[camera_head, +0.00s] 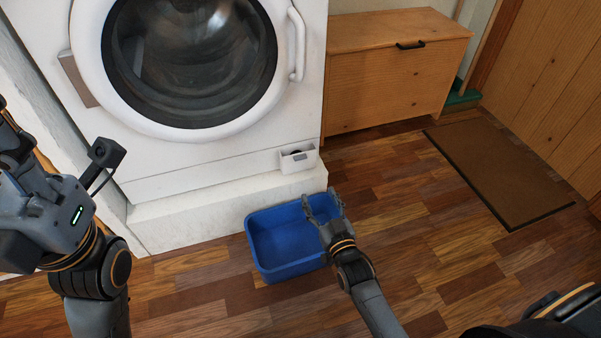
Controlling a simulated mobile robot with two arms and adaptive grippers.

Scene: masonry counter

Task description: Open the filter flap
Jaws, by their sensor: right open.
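The white washing machine (210,155) has a small white filter flap (304,165) low at the right of its front. The flap stands out from the panel, with a dark round part showing behind its upper edge. My right gripper (322,203) is open and empty, below and slightly right of the flap and apart from it. Its fingers point up toward the machine, over the right side of the blue tub. My left arm shows at the left edge; its fingers cannot be made out.
A blue tub (268,276) sits on the wood floor against the white plinth (210,210). A wooden cabinet (390,85) stands right of the machine, and a brown mat (500,170) lies at the right. The floor between tub and mat is clear.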

